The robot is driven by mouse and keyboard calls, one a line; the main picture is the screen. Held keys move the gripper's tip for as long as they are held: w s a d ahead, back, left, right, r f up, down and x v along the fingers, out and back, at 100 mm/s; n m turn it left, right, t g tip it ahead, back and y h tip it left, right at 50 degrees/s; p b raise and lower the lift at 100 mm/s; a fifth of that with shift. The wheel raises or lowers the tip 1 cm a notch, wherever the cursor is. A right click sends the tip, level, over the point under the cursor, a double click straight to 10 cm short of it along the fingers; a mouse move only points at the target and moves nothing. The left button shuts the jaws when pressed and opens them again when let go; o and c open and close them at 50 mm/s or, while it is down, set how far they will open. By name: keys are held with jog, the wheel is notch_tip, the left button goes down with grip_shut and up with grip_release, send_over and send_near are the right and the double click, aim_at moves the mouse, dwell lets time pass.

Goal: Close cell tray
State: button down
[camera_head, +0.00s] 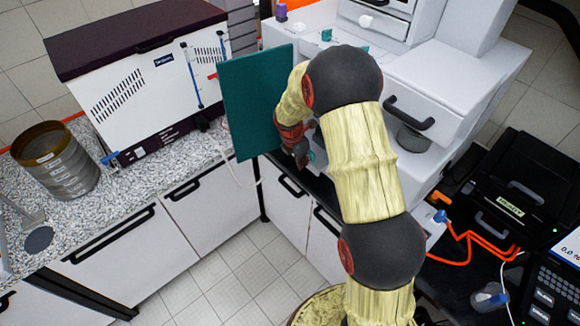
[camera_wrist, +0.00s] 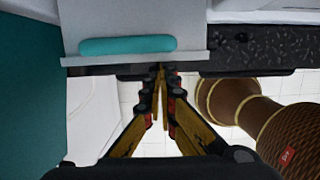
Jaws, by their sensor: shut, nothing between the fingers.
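A light grey tray front with a teal bar handle (camera_wrist: 128,45), which looks like the cell tray (camera_wrist: 80,61), fills the upper left of the wrist view. My gripper (camera_wrist: 160,72) is shut and empty, its fingertips close to the tray's lower edge, right of the handle's middle. I cannot tell whether they touch it. In the head view my gripper (camera_head: 302,158) is at the white machine's front, beside the open teal door (camera_head: 255,102). My arm hides most of the tray there, so how far it sticks out is unclear.
The teal door stands close on the left of my gripper. A white machine (camera_head: 445,75) with a black-handled drawer is on the right. A white box with a dark lid (camera_head: 140,35) and sieves (camera_head: 62,165) stand on the speckled counter. Floor in front is clear.

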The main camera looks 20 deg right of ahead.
aim_at(319, 154)
jog(key=w+d+p, duration=0.1)
jog(key=d, duration=0.1)
jog(key=w+d, duration=0.1)
jog(key=d, duration=0.2)
jog(key=d+p, duration=0.1)
jog(key=d, duration=0.2)
jog(key=shift+w+d+p, duration=0.25)
jog(key=shift+w+p, duration=0.1)
jog(key=shift+w, duration=0.05)
